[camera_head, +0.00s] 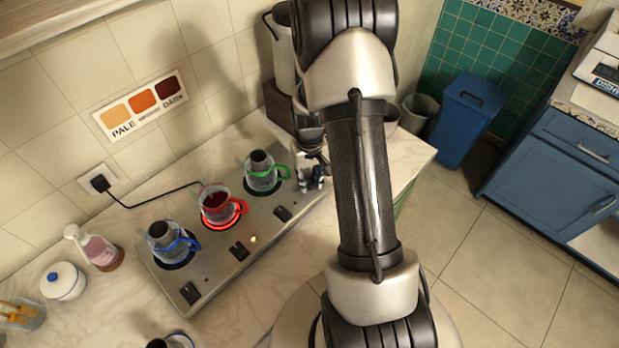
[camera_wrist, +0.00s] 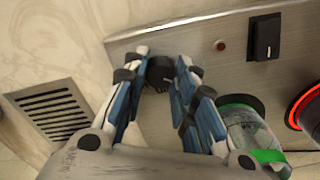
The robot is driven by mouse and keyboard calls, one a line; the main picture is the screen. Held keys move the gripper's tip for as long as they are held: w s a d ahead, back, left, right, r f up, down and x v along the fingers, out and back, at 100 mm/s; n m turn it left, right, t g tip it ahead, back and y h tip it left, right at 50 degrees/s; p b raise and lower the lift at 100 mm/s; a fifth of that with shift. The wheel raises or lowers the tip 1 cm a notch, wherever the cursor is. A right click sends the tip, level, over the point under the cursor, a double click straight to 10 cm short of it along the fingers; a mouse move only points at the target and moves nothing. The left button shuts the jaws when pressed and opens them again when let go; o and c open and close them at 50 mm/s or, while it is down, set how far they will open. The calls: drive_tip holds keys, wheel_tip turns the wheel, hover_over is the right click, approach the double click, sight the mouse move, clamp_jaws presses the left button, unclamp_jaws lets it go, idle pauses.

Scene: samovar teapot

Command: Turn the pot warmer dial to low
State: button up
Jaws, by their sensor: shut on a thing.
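The pot warmer (camera_head: 217,262) is a long metal hot plate on the counter, carrying three glass pots. Its dark round dial (camera_wrist: 161,72) shows in the wrist view between my fingertips. My gripper (camera_wrist: 162,70) is shut on the dial, with a finger on either side. In the head view my gripper (camera_head: 313,178) is at the warmer's right end, and the dial is hidden there. The dial's marks and setting are too small to read. The green-handled pot (camera_head: 262,175) stands beside my gripper and also shows in the wrist view (camera_wrist: 248,130).
The red-handled pot (camera_head: 217,205) with dark red liquid stands on a glowing ring. The blue-handled pot (camera_head: 169,243) is further left. Black switches (camera_head: 239,251) line the warmer's front edge. A vent grille (camera_wrist: 55,107) is beside the warmer. A colour chart (camera_head: 141,106) hangs on the wall.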

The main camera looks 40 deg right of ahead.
sight(309, 182)
drive_tip(key=shift+n, duration=0.4)
drive_tip(key=o, duration=1.1)
wheel_tip(309, 182, up, 12)
idle(0.3)
idle(0.4)
drive_tip(key=s+a+r+t, duration=0.1)
drive_tip(key=s+a+r, duration=0.1)
drive_tip(key=a+r, duration=0.6)
drive_tip(key=s+a+r+n+t, duration=0.1)
drive_tip(key=s+a+r, duration=0.2)
drive_tip(key=s+a, duration=0.1)
drive_tip(key=s+a+r+n+t, duration=0.1)
drive_tip(key=s+a+r, duration=0.2)
drive_tip(key=s, duration=0.3)
drive_tip(key=s+a+r+t, duration=0.1)
drive_tip(key=s+a+r, duration=0.3)
drive_tip(key=s+a, duration=0.1)
drive_tip(key=shift+s+n+t, duration=0.2)
drive_tip(key=shift+n+t, duration=0.1)
drive_tip(key=shift+n, duration=0.1)
